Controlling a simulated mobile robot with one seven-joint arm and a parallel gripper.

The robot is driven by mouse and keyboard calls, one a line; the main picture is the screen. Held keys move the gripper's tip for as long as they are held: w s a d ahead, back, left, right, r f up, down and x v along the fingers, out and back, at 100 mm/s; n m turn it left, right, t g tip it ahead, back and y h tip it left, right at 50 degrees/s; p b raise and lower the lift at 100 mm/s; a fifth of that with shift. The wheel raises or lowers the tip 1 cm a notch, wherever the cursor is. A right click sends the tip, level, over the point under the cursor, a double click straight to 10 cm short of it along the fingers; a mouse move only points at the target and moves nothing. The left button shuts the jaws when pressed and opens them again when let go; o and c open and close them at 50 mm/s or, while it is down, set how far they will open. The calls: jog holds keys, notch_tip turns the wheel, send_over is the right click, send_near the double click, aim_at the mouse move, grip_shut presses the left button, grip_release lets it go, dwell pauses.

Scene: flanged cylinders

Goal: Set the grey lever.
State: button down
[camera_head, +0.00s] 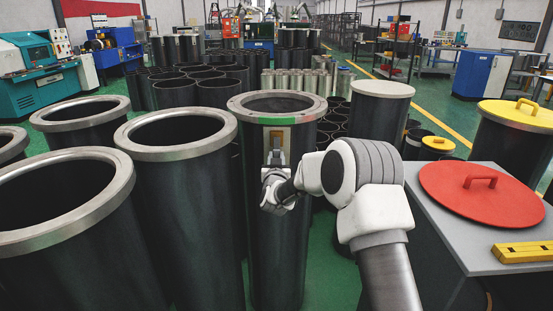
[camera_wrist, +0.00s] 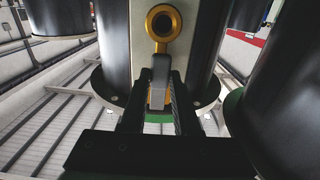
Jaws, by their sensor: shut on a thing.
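The grey lever (camera_wrist: 158,82) hangs off a yellow ring pivot (camera_wrist: 163,23) on a pale plate in the wrist view. That view looks inverted, with the cylinder's green rim band at the bottom. In the head view the lever (camera_head: 277,141) stands roughly upright on the plate below the flange of the middle dark cylinder (camera_head: 273,240). My gripper (camera_wrist: 160,84) is shut on the lever, with one dark finger on each side of it. In the head view my gripper (camera_head: 275,178) is in front of the plate and hides its lower part.
Open flanged cylinders (camera_head: 175,134) stand close on the left. At right, a grey table (camera_head: 446,229) holds a red lid (camera_head: 481,189) and a yellow bar (camera_head: 523,252). A yellow-lidded cylinder (camera_head: 520,125) stands behind the table. Several smaller cylinders crowd behind.

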jog(key=shift+a+f, duration=0.1)
jog(key=shift+f, duration=0.05)
jog(key=m+b, duration=0.1)
jog(key=b, duration=0.2)
jog(key=shift+a+f+m, duration=0.1)
jog(key=shift+a+m, duration=0.2)
jog(key=shift+m, duration=0.1)
jog(key=a+r+m+b, duration=0.3)
jog(key=r+m+b, duration=0.2)
jog(key=m+b, duration=0.8)
jog(key=shift+a+m, duration=0.35)
jog(key=shift+m, duration=1.15)
jog(key=c, duration=0.6)
grip_release()
jog(key=shift+c, duration=0.2)
jog(key=shift+s, duration=0.1)
